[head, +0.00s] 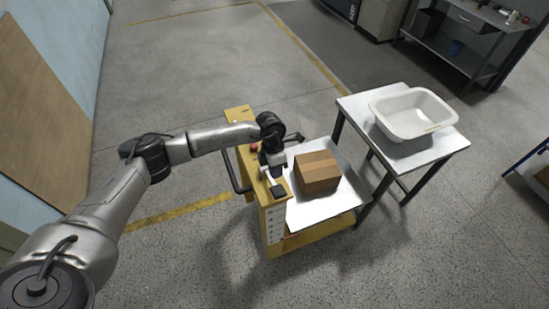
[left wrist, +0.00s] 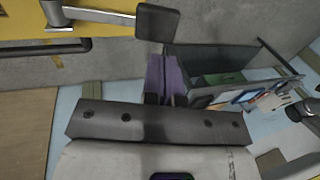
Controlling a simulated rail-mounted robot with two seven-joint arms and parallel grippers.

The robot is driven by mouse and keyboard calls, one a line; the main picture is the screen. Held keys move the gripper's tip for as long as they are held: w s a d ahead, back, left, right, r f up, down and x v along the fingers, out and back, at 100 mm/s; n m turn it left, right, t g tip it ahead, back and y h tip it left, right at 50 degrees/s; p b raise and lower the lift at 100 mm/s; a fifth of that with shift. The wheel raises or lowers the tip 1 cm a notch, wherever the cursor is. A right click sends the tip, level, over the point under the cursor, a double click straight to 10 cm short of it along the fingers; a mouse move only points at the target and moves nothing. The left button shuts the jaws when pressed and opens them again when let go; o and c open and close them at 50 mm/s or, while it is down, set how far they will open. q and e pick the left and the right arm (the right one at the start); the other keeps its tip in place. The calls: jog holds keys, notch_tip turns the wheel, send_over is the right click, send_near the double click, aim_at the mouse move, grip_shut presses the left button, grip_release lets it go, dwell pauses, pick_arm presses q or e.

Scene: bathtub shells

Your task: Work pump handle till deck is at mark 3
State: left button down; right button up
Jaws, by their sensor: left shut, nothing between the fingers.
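A yellow lift cart (head: 240,122) carries a pale deck (head: 335,207) with a cardboard box (head: 317,172) on it. The pump handle (head: 279,191), a light lever with a dark pad, is at the cart's yellow end. In the left wrist view the handle (left wrist: 157,22) shows at the top. My left gripper (head: 274,174) is over the yellow end, close to the handle. Its fingertips (left wrist: 160,99) are shut and empty; the wrist view shows them apart from the pad. A scale strip (head: 276,224) runs down the yellow post, its marks too small to read. My right gripper is not in view.
A metal table (head: 440,147) with a white tub shell (head: 412,112) stands close to the deck's right. A dark push bar (head: 235,172) is at the cart's left. A red button (head: 254,147) is on the yellow top. The floor in front is clear.

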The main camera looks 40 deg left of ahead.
aim_at(278, 190)
pick_arm(q)
jog(key=shift+p+x, duration=0.7)
jog(key=shift+x, duration=2.55)
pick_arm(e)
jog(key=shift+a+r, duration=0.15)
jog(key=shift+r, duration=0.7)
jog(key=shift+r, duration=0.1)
